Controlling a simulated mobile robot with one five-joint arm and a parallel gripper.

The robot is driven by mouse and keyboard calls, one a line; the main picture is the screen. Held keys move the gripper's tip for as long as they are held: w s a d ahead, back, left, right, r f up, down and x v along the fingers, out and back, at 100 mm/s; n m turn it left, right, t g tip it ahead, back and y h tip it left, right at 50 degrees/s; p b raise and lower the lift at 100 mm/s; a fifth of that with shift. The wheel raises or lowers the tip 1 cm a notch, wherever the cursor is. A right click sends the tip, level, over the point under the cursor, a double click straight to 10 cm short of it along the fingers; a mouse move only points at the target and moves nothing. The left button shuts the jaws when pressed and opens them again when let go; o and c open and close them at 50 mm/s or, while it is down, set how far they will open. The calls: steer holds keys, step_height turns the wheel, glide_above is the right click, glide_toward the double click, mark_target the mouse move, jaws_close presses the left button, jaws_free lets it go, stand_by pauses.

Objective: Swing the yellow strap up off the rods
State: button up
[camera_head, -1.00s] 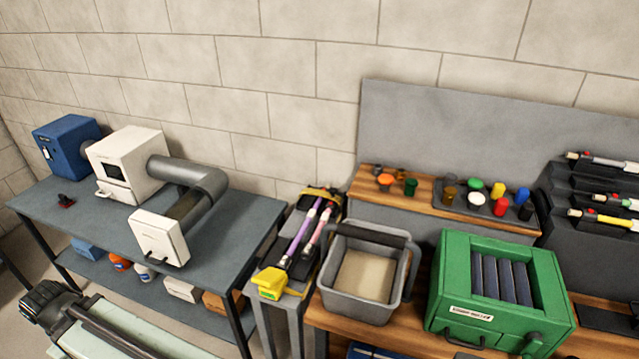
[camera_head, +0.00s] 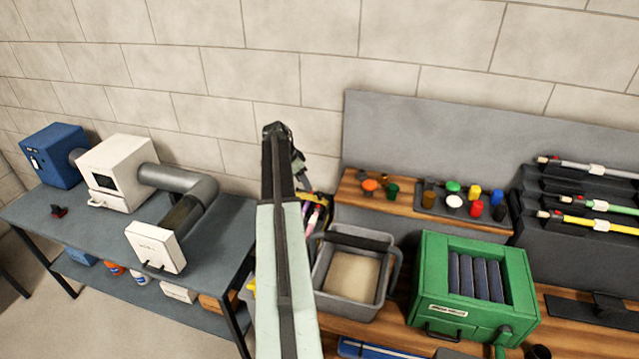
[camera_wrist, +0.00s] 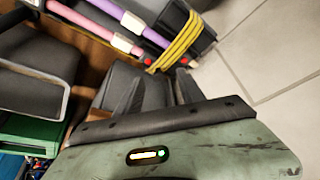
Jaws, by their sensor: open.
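The yellow strap (camera_wrist: 181,44) lies as a bundle of bands across the dark holder near the rod ends in the wrist view. A purple rod (camera_wrist: 108,10) and a pink rod (camera_wrist: 82,18), each with a pale collar, run up to the strap, with red tips beside it. My gripper (camera_wrist: 152,78) is open and empty, its dark fingers just short of the strap in the picture; I cannot tell the exact gap. In the head view my arm hides most of the holder; the pink rod (camera_head: 312,221) and a bit of strap show beside it.
A grey bin (camera_head: 346,299) stands right of the rods, with a green box (camera_head: 433,318) beyond it. A grey table (camera_head: 225,236) with a white machine (camera_head: 118,170) is at the left. The block wall rises behind. Bare floor shows beside the strap in the wrist view.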

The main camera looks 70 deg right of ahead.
mark_target(319, 193)
steer(key=shift+m, duration=0.4)
steer(key=s+d+f+b, duration=0.1)
steer(key=f+b, duration=0.1)
steer(key=s+d+f+b, duration=0.1)
steer(key=s+f+b, duration=0.1)
steer(key=b, duration=0.1)
steer(key=s+d+f+b, duration=0.1)
steer(key=d+f+b, duration=0.1)
steer(key=f, duration=0.1)
steer(key=shift+s+d, duration=0.1)
steer(key=shift+s, duration=0.1)
steer(key=shift+r, duration=0.1)
jaws_close()
stand_by(0.8)
